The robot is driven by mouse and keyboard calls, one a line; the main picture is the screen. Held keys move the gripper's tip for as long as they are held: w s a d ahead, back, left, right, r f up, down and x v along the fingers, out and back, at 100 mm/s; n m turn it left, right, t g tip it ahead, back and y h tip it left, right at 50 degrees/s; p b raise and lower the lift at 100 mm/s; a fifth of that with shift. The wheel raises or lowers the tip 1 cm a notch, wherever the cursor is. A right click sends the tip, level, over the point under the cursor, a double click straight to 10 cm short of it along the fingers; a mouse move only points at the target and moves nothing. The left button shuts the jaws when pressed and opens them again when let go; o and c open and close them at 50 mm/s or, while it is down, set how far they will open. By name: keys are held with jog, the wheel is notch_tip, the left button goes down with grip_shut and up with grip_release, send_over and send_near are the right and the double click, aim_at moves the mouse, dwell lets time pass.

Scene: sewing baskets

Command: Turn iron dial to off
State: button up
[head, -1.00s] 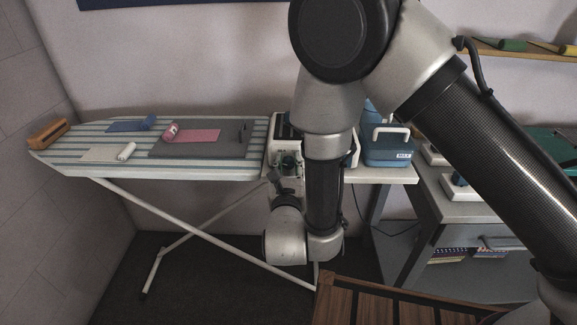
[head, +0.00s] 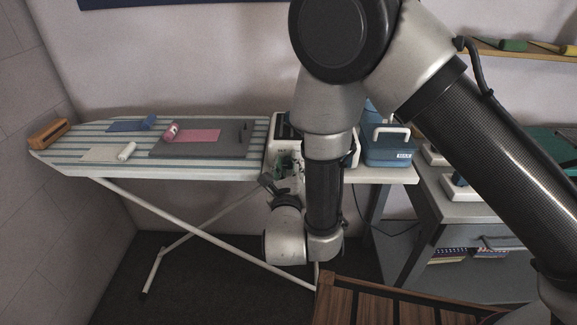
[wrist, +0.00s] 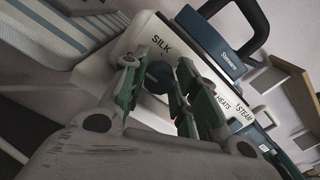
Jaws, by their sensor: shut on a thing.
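The iron's white station (head: 271,140) stands at the right end of the ironing board and is partly hidden by my arm. In the wrist view its white front panel (wrist: 146,28) carries the words SILK, HEAT and STEAM. A dark round dial (wrist: 160,74) sits on this panel between the labels. My gripper (wrist: 157,72) has its green fingers closed around the dial, one on each side. In the head view my gripper (head: 286,165) is at the station's front, and the dial cannot be made out there. The dial's pointer is hidden.
A dark blue body with a black handle (wrist: 252,18) rises above the panel. The striped ironing board (head: 75,143) holds a grey mat (head: 235,149), cloths and a wooden block (head: 48,132). A blue case (head: 388,156) stands right of the station. A wooden slatted top (head: 370,305) is in front.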

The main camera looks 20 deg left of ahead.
jog(key=o, duration=1)
jog(key=v, duration=1.2)
